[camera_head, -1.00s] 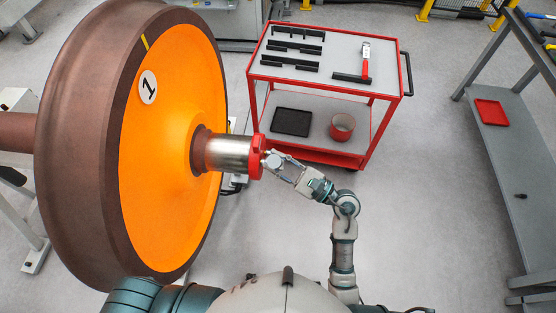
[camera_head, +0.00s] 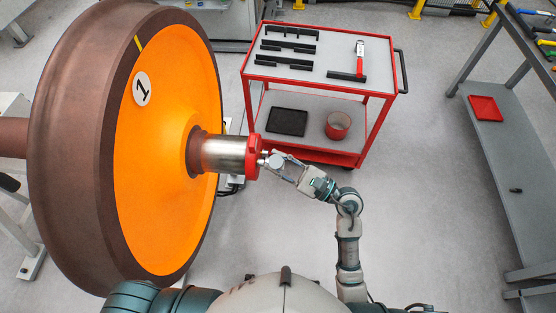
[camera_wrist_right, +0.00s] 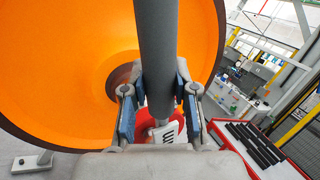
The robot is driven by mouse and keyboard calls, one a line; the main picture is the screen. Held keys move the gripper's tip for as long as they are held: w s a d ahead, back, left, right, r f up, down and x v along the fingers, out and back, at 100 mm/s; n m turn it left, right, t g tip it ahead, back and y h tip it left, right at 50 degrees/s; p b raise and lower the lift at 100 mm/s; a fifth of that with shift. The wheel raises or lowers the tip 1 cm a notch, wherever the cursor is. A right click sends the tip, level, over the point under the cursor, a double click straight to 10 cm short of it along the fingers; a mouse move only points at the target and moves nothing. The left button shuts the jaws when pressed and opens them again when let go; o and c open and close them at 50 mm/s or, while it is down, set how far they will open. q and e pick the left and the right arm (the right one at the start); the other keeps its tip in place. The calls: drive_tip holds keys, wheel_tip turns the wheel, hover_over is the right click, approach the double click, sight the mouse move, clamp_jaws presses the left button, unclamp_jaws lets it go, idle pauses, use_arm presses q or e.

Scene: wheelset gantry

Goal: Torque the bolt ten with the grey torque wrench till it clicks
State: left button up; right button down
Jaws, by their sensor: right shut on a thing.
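The grey torque wrench (camera_wrist_right: 157,50) shows in the right wrist view as a thick grey shaft running up out of the picture. My right gripper (camera_wrist_right: 158,116) is shut on it, a blue-padded finger on each side. In the head view my right gripper (camera_head: 276,161) is at the red end cap (camera_head: 253,158) of the wheelset's axle; the wrench is hard to make out there. Bolt ten cannot be told apart on the cap. A white label with dark marks (camera_wrist_right: 166,133) shows below the shaft. My left gripper is out of view.
The large orange-faced wheel (camera_head: 165,170) fills the left side. A red cart (camera_head: 377,135) with black holders and a red-handled tool (camera_head: 360,58) stands behind my right arm. A grey bench (camera_head: 515,165) is at the right. The floor between is clear.

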drive_tip(key=shift+a, duration=0.15)
drive_tip(key=shift+r, duration=0.1)
idle(0.4)
drive_tip(key=shift+a, duration=0.75)
drive_tip(key=w+m+p, duration=0.1)
drive_tip(key=p, duration=0.1)
drive_tip(key=w+r+m+h+p, duration=0.1)
drive_tip(key=p, duration=0.1)
drive_tip(key=w+p, duration=0.1)
drive_tip(key=p, duration=0.1)
drive_tip(key=shift+w+d+r+m+t, duration=0.1)
drive_tip(key=shift+w+r+m+t, duration=0.2)
drive_tip(key=shift+w+m, duration=0.1)
